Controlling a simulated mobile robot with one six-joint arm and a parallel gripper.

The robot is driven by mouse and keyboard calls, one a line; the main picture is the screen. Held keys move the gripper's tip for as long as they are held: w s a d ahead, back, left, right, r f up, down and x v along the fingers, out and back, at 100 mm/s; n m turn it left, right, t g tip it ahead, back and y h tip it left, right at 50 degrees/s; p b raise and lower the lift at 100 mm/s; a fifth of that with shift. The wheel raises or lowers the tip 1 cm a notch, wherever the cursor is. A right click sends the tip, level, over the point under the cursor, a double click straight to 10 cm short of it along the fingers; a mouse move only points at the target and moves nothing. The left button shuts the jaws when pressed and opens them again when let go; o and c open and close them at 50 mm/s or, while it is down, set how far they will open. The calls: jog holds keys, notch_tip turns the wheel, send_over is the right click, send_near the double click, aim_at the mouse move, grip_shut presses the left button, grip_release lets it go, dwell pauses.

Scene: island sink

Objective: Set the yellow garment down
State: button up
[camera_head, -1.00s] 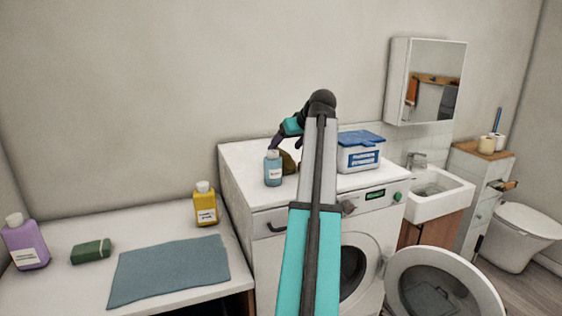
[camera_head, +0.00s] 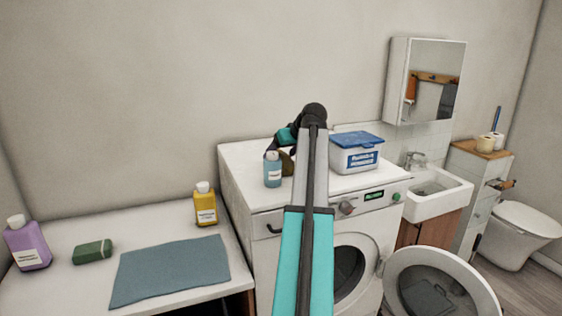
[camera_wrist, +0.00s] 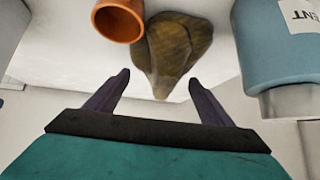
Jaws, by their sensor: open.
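The yellow garment (camera_head: 288,163) is a crumpled brownish-yellow heap on the white top of the washing machine (camera_head: 240,163), behind the blue bottle and partly hidden by my arm in the head view. In the wrist view the garment (camera_wrist: 172,50) lies just beyond and between my fingertips, with its narrow end toward me. My gripper (camera_wrist: 158,82) is open, with visible gaps between its fingers and the garment. In the head view my gripper (camera_head: 272,147) is small and partly hidden behind the bottle and arm.
A light blue bottle (camera_head: 272,170) stands close beside the garment. An orange cup-like cylinder (camera_wrist: 118,20) touches or nearly touches it in the wrist view. A blue-lidded box (camera_head: 356,154) stands to the right. The left counter holds a yellow bottle (camera_head: 205,205) and blue cloth (camera_head: 168,270).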

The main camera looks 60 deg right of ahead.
jog(key=shift+w+d+f, duration=0.2)
jog(key=shift+w+f, duration=0.3)
jog(key=c, duration=1.2)
jog(key=shift+r, duration=0.1)
jog(key=shift+r, duration=0.15)
jog(key=shift+c, duration=1.3)
jog(key=shift+r+b, duration=1.15)
jog(key=shift+r, duration=3.65)
